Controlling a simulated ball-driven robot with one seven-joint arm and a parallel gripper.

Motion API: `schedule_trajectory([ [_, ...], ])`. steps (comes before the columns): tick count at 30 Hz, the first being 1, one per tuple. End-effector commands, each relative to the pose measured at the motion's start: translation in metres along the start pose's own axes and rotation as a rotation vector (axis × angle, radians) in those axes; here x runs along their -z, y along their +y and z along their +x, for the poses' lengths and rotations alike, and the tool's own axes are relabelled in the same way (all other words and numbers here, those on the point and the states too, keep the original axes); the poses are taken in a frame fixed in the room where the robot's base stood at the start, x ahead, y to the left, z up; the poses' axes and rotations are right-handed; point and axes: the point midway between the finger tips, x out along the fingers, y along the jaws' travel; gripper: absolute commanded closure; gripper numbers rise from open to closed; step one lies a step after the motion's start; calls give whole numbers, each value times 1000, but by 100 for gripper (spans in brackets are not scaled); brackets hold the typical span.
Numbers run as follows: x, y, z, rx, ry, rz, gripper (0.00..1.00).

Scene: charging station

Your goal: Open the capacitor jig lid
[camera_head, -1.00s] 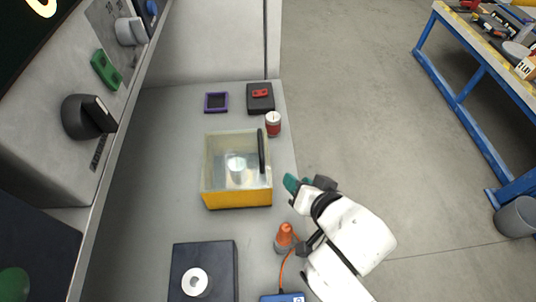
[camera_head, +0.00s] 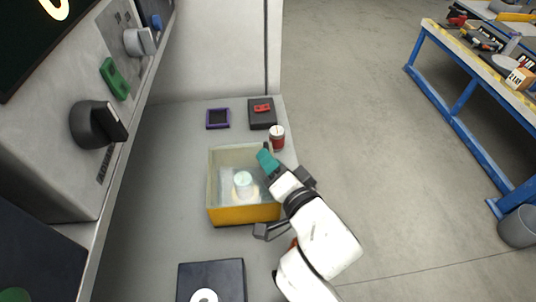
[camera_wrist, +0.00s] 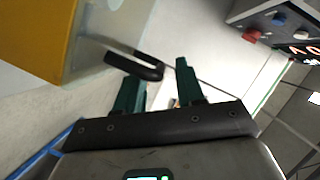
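The capacitor jig (camera_head: 245,214) is a box with a yellow lower part and clear upper walls on the grey bench. It looks closed, and a pale cylinder (camera_head: 243,184) shows inside. My gripper (camera_head: 266,160) is at its right side, with a green fingertip by the upper right edge. In the wrist view, the jig's yellow part (camera_wrist: 35,40) is at upper left and the black lid handle (camera_wrist: 135,66) sticks out towards my gripper (camera_wrist: 156,72). The two green fingers are apart, with the handle's end near the left fingertip; contact is unclear. My gripper hides the handle in the head view.
A red and white can (camera_head: 277,140) stands just behind the jig's right side. Behind are a black box with a red switch (camera_head: 262,115) and a purple frame (camera_head: 218,118). A dark block (camera_head: 210,276) lies in front. A knobbed panel (camera_head: 95,125) rises at left.

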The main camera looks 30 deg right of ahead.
Motion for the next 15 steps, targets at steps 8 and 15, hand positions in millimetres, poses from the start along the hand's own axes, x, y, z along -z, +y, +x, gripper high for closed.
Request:
schedule_trajectory([
  [8,-1,0,23,0,-2,0,62],
  [15,-1,0,25,-1,-1,0,62],
])
